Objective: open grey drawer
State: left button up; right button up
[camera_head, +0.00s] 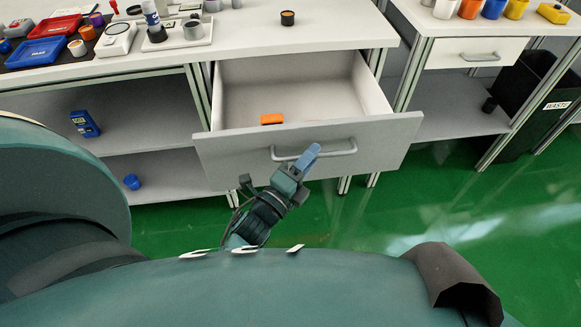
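The grey drawer (375,141) is pulled well out from under the white bench, so its pale inside shows. An orange block (271,119) lies inside, just behind the drawer front. The bar handle (340,152) runs across the middle of the front. My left gripper (309,154) is at the handle, its blue fingers crossing the bar in this view. The fingers overlap, so I cannot tell whether they are closed around the bar. My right gripper is not in view.
The bench top (345,30) holds a small dark cup (287,18) and, at the left, trays and bottles. A blue item (85,124) sits on the left shelf. A second bench with a white drawer (450,54) and a black waste bin (550,105) stand right. Green floor lies clear at right.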

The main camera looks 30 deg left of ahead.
pick_arm(q)
jog(key=v, duration=1.1)
jog(key=shift+s, duration=0.4)
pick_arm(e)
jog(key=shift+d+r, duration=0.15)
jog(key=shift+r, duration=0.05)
